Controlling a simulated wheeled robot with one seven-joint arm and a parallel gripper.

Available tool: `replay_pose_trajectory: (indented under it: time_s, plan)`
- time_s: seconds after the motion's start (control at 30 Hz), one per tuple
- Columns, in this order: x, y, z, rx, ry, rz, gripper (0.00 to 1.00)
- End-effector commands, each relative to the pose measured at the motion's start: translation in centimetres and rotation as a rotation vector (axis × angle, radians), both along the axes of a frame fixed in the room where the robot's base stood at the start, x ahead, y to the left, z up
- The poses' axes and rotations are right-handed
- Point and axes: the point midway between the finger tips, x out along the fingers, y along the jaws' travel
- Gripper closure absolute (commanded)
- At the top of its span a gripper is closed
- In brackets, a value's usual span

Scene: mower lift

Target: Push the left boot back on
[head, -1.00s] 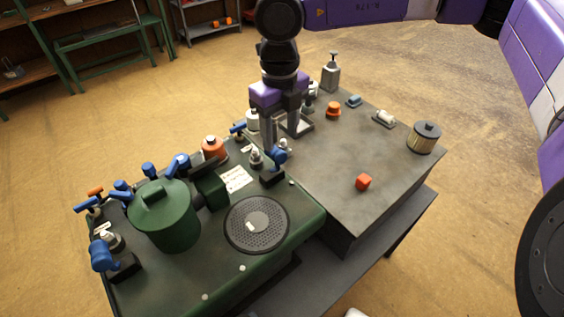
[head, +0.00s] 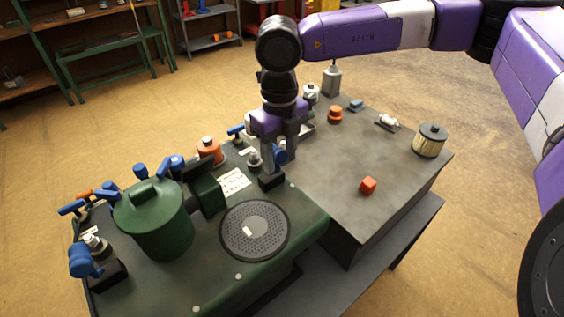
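Two blue boots show on the green mower deck (head: 215,285). One boot (head: 82,260) is at the left, leaning over a black block beside a metal plug (head: 97,246). The other boot (head: 280,154) is at the deck's right, tilted over a black block (head: 271,181), beside a second metal plug (head: 254,160). My gripper (head: 279,150) points down at this right-hand boot, its fingers on either side of it in the picture. The fingers stand apart. Whether they touch the boot is hard to see. Neither boot appears to cover its plug.
A green canister (head: 155,222) and an orange-topped part (head: 209,150) stand on the deck near several blue levers. A round perforated cover (head: 255,231) lies in front. The grey bench (head: 335,205) holds a filter (head: 430,140) and an orange cube (head: 368,185); its middle is clear.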

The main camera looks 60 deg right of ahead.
Motion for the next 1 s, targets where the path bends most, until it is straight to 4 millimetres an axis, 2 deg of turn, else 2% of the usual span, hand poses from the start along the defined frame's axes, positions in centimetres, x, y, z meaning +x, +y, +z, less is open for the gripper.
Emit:
replay_pose_trajectory:
  time_s: [0.03, 0.13, 0.53, 1.0]
  plan:
    - [0.0, 0.0, 0.0, 0.0, 0.0, 0.0, 0.65]
    - [0.0, 0.0, 0.0, 0.0, 0.0, 0.0, 0.84]
    - [0.2, -0.1, 0.0, 0.0, -0.001, 0.0, 0.84]
    - [2.5, -0.7, 0.7, -0.002, -0.003, -0.001, 0.84]
